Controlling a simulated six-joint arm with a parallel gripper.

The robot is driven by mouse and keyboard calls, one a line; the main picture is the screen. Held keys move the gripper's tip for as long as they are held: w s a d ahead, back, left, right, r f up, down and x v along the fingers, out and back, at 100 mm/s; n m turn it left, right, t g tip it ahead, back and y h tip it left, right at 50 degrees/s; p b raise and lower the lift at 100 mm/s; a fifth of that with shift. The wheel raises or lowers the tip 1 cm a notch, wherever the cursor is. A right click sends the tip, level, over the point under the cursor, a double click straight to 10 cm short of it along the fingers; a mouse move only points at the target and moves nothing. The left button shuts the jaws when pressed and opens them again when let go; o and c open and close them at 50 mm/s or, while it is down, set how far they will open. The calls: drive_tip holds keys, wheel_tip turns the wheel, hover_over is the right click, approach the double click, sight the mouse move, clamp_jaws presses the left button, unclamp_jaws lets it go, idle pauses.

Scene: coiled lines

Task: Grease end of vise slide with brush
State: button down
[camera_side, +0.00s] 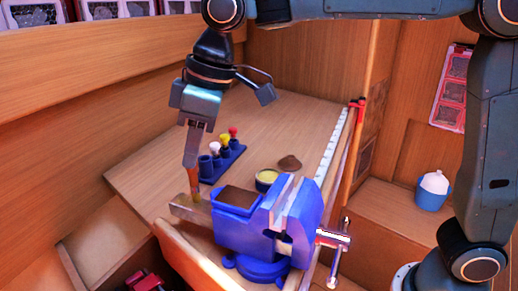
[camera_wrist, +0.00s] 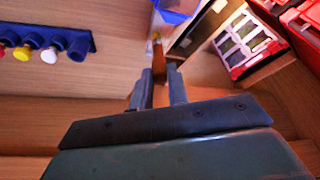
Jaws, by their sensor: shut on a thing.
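The blue vise (camera_side: 302,205) stands on the bench near its front edge. The bar of its slide (camera_side: 180,207) sticks out to the left, towards the bench edge. My gripper (camera_side: 192,160) points down and is shut on the brush (camera_side: 194,182), whose handle is mostly hidden by the fingers. The brush's lower end is at the slide's end in the side view; touching or just above, I cannot tell. In the wrist view my gripper (camera_wrist: 158,88) has the brush (camera_wrist: 156,46) ahead of it, near a blue part of the vise (camera_wrist: 176,10).
A blue rack (camera_side: 226,160) with coloured-top items stands behind the slide. An open tin of yellowish stuff (camera_side: 267,177) and a brown lid (camera_side: 289,162) lie behind the vise. A blue-white jar (camera_side: 433,189) stands right. The bench's left part is clear.

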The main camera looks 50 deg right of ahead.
drive_tip(key=shift+w+a, duration=0.1)
drive_tip(key=shift+w, duration=0.15)
drive_tip(key=shift+w+a, duration=0.1)
drive_tip(key=shift+w, duration=0.3)
drive_tip(key=shift+w, duration=0.2)
idle(0.3)
drive_tip(key=shift+w+a, duration=0.25)
drive_tip(key=shift+w, duration=0.25)
drive_tip(key=shift+w, duration=0.2)
idle(0.4)
drive_tip(key=shift+s+a, duration=0.1)
drive_tip(key=shift+s, duration=0.05)
drive_tip(key=shift+s, duration=0.5)
drive_tip(key=shift+s, duration=0.25)
idle(0.4)
drive_tip(key=shift+s+a, duration=0.1)
drive_tip(key=shift+s, duration=0.35)
